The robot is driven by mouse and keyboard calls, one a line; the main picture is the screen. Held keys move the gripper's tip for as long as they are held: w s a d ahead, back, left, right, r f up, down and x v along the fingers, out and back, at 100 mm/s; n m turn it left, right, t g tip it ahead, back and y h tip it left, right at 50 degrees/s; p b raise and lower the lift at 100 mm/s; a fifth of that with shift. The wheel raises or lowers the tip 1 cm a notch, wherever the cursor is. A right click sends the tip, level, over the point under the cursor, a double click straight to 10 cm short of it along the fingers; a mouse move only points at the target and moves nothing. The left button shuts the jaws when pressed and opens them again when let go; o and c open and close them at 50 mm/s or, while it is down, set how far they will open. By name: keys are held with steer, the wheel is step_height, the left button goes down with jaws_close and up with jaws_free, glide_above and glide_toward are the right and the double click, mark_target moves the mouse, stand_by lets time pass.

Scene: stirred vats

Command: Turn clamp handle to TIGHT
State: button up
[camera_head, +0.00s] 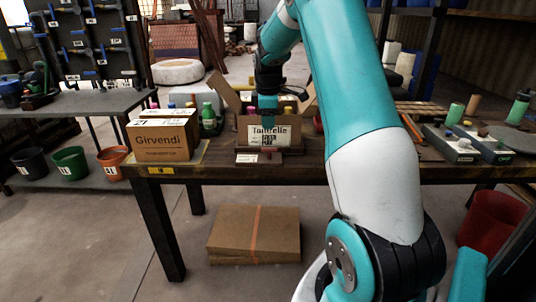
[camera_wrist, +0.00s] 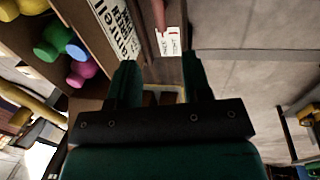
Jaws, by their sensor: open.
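My gripper (camera_wrist: 159,80) is open, its two dark green fingers apart with nothing between them. A red bar (camera_wrist: 159,14), which looks like the clamp handle, shows beyond the fingertips at the top of the wrist view. It is cut off by the frame edge, and no finger touches it. A small white label with red marks (camera_wrist: 171,41) lies beside its end; its words are too small to read surely. In the head view my gripper is over the open box marked Tantrelle (camera_head: 285,136), with a white label (camera_head: 246,158) at the table's front edge below it.
A closed Girvendi box (camera_head: 162,140) stands left on the wooden table (camera_head: 330,172). Coloured bottles (camera_wrist: 62,38) sit in the open box beside my gripper. Grey trays with bottles (camera_head: 455,146) stand at the right. Flat cardboard (camera_head: 254,232) lies under the table.

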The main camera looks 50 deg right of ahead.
mark_target(268, 150)
steer(key=f, duration=0.4)
steer(key=w+d+f, duration=0.1)
steer(key=f, duration=0.3)
steer(key=f+b, duration=0.1)
steer(key=f, duration=0.4)
steer(key=shift+w+d, duration=0.35)
steer(key=shift+d, duration=0.05)
steer(key=shift+r, duration=0.1)
jaws_close()
